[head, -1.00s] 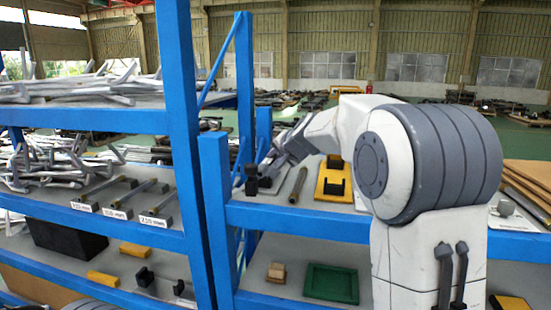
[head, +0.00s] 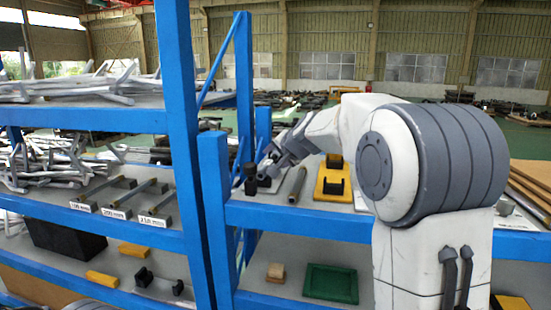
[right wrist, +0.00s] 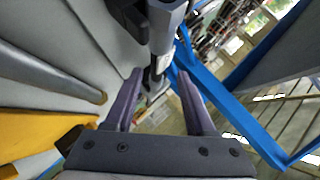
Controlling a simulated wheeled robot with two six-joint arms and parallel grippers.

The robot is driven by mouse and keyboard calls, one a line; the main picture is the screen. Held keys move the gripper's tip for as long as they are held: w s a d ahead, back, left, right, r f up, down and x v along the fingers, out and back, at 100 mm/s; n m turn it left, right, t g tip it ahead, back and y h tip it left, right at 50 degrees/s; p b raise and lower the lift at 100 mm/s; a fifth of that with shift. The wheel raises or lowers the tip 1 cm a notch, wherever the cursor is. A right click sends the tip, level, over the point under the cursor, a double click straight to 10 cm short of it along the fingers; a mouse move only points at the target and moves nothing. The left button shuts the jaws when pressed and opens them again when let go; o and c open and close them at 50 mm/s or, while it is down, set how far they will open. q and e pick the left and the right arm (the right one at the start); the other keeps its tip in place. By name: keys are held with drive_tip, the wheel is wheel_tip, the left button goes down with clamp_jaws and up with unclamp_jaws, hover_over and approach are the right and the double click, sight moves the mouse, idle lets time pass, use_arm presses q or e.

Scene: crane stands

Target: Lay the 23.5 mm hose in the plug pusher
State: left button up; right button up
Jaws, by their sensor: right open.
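A grey-brown rod (head: 297,184), which may be the hose, lies on the right-hand blue shelf. It shows at the left of the right wrist view (right wrist: 55,72). A black upright piece (head: 250,182) stands at the shelf's left end. I cannot tell which part is the plug pusher. My right gripper (head: 268,163) is open above the shelf, between the black piece and the rod. In the right wrist view its fingers (right wrist: 160,98) are apart, with a grey upright part (right wrist: 163,35) beyond them. I cannot tell that it is held. My left gripper is not in view.
A yellow block with a black holder (head: 322,190) lies right of the rod. A blue post (head: 212,210) stands left of the shelf. A green tray (head: 331,296) and a wooden block (head: 275,272) are on the shelf below. Labelled rods (head: 155,197) lie on the left shelf.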

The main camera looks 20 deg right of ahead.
drive_tip(key=b+v, duration=0.2)
drive_tip(key=v, duration=0.8)
